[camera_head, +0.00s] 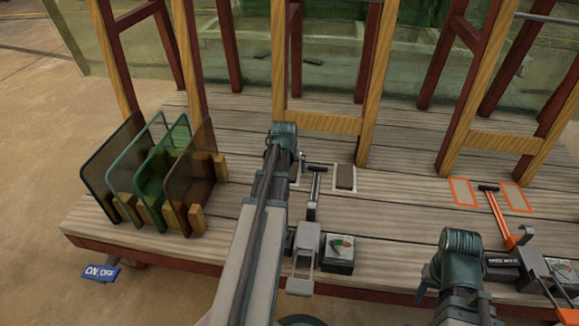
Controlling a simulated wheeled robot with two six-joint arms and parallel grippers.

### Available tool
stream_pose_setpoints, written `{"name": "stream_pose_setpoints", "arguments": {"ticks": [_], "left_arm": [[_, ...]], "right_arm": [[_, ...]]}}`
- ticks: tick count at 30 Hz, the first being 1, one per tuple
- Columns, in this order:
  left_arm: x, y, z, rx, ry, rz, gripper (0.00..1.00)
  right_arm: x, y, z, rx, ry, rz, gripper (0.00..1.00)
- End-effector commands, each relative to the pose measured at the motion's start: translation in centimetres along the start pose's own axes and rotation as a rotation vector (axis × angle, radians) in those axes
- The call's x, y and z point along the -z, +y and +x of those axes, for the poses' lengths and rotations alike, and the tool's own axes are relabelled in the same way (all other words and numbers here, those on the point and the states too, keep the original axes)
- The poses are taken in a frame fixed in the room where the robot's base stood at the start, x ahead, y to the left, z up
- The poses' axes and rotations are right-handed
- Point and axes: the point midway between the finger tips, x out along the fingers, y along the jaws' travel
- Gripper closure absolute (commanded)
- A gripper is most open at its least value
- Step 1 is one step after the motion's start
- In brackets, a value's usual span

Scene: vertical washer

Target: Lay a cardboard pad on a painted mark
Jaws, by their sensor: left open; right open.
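Two empty orange-outlined marks, a left one (463,192) and a right one (515,197), lie on the right part of the deck. My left gripper (300,155) is open near the partly hidden white mark, left of the pad; its fingers are mostly hidden. My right gripper (426,288) is open low at the front right, its fingers barely distinguishable.
Several glass panes (146,185) stand in a rack at the left. A grey lever (315,190) with a gauge box (340,252) and an orange lever (499,215) stand on the deck. Wooden frames (325,123) rise behind. Bare planks lie between the white and orange marks.

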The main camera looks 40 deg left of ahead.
Motion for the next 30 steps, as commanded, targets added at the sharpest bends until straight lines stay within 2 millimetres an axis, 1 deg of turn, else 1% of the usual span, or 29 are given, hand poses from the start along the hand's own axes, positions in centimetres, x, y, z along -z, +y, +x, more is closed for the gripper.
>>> {"name": "stream_pose_setpoints", "arguments": {"ticks": [5, 8, 14, 27, 30], "left_arm": [[0.1, 0.0, -1.0, 0.000, 0.000, 0.000, 0.00], [0.1, 0.0, -2.0, 0.000, 0.000, 0.000, 0.00], [0.1, 0.0, -4.9, 0.000, 0.000, 0.000, 0.00], [0.1, 0.0, -12.1, 0.000, 0.000, 0.000, 0.00], [0.1, 0.0, -13.2, 0.000, 0.000, 0.000, 0.00]], "right_arm": [[-0.1, 0.1, -1.0, 0.000, 0.000, 0.000, 0.50], [-0.1, 0.2, -1.9, 0.000, -0.001, 0.000, 0.50], [-0.3, 0.5, -4.6, 0.000, -0.003, 0.000, 0.50], [-0.7, 1.1, -11.1, 0.000, -0.005, -0.009, 0.50], [-0.7, 1.2, -12.1, 0.000, -0.005, -0.012, 0.50]]}}
